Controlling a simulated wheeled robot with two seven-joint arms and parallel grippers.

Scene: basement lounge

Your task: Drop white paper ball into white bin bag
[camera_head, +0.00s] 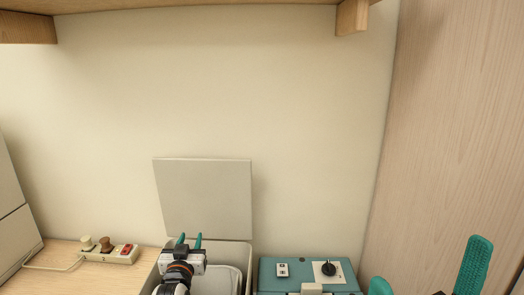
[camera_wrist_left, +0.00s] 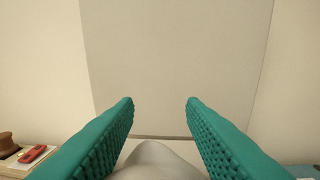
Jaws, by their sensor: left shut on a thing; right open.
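My left gripper (camera_head: 190,239) is over the left part of a pale bin (camera_head: 248,262), fingers pointing toward its raised lid (camera_head: 203,198). The white bin bag (camera_head: 222,280) lines the bin, partly hidden by my left arm. In the left wrist view a pale, smooth rounded thing, which looks like the white paper ball (camera_wrist_left: 158,158), shows low between the teal fingers (camera_wrist_left: 160,115). The ball cannot be made out in the head view. My right gripper (camera_head: 428,276) is open at the bottom right, its teal fingers wide apart.
On the wooden counter (camera_head: 60,276) at left lies a power strip (camera_head: 112,254) with plugs and a red switch. A wooden shelf (camera_head: 200,5) hangs above. A wood panel (camera_head: 455,120) is at right.

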